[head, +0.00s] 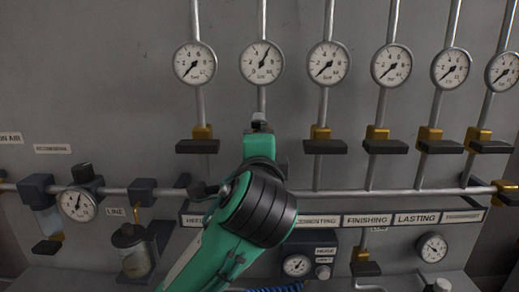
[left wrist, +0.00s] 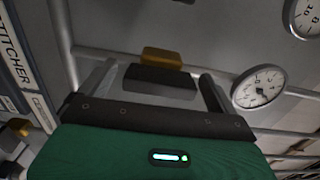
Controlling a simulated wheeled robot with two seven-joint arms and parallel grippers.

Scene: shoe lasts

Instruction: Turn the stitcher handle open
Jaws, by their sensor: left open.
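My left gripper (head: 259,122) is at the second pipe from the left in the head view, where it covers the valve there. The left wrist view shows its two fingers (left wrist: 153,85) spread apart. A dark handle (left wrist: 160,78) on a brass valve body (left wrist: 162,56) lies beyond and between them; I cannot tell whether they touch it. The stitcher label (left wrist: 12,52) shows partly at the left of that view; in the head view my arm hides it. The gauge above the gripper (head: 262,62) has its needle pointing up and slightly right. My right gripper is not in view.
Neighbouring valves have dark handles set crosswise, to the left (head: 197,146) and right (head: 324,146); their gauges point low left. A horizontal pipe (head: 400,191) and a label strip (head: 368,219) run below. A glass bowl unit (head: 134,255) is left of my arm.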

